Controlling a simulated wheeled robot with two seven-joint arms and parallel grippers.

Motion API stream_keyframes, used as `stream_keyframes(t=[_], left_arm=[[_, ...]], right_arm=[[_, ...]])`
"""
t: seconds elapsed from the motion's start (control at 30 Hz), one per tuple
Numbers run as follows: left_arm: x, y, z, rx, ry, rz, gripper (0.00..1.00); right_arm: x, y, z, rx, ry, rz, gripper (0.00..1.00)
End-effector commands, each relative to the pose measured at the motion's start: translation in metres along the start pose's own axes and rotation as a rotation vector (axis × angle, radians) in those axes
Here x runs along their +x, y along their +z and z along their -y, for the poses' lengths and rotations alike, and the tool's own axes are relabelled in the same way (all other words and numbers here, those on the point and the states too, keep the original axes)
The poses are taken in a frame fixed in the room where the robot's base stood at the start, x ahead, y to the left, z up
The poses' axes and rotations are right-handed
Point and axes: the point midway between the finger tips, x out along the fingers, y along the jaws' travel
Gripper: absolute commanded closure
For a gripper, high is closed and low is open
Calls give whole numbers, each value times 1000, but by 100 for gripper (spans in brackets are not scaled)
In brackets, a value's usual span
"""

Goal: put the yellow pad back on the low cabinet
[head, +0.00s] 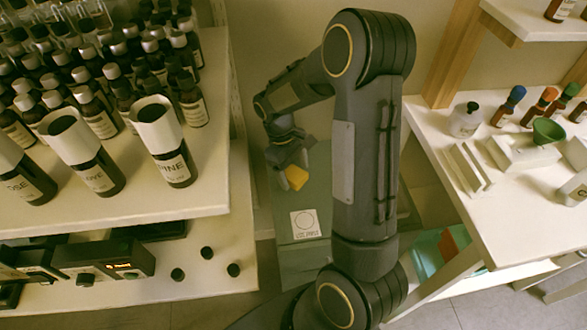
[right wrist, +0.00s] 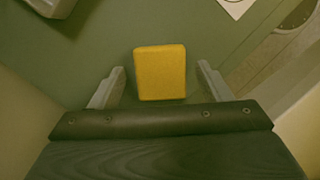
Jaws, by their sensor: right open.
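The yellow pad (head: 297,177) lies on the grey-green top of the low cabinet (head: 292,262), in the gap between the bottle shelf and the right-hand table. My right gripper (head: 290,163) reaches down from behind at the pad and is open. In the right wrist view the pad (right wrist: 160,73) shows between and slightly beyond the two spread fingers, with a gap on each side. The cabinet top (right wrist: 95,55) spreads around it. I cannot tell how high the fingertips are above the cabinet. My left gripper is not in view.
A white card with a circle (head: 305,224) lies nearer on the cabinet top. The left shelf (head: 120,218) carries many bottles close to its edge. The right table (head: 494,220) holds small bottles, a green funnel (head: 548,131) and white stands. My right arm fills the middle.

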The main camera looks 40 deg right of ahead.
Motion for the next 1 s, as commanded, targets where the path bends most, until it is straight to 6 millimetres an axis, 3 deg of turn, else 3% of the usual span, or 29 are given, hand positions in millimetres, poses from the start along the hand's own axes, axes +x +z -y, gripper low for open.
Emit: stream_keyframes(t=[0.17,0.6,0.87,1.0], left_arm=[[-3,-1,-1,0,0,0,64],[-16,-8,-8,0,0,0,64],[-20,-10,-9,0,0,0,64],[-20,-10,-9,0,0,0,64]], right_arm=[[-7,1,0,0,1,-2,29],[-94,0,0,1,2,-5,29],[-122,1,1,1,-1,-4,29],[-134,16,9,27,-28,-64,29]])
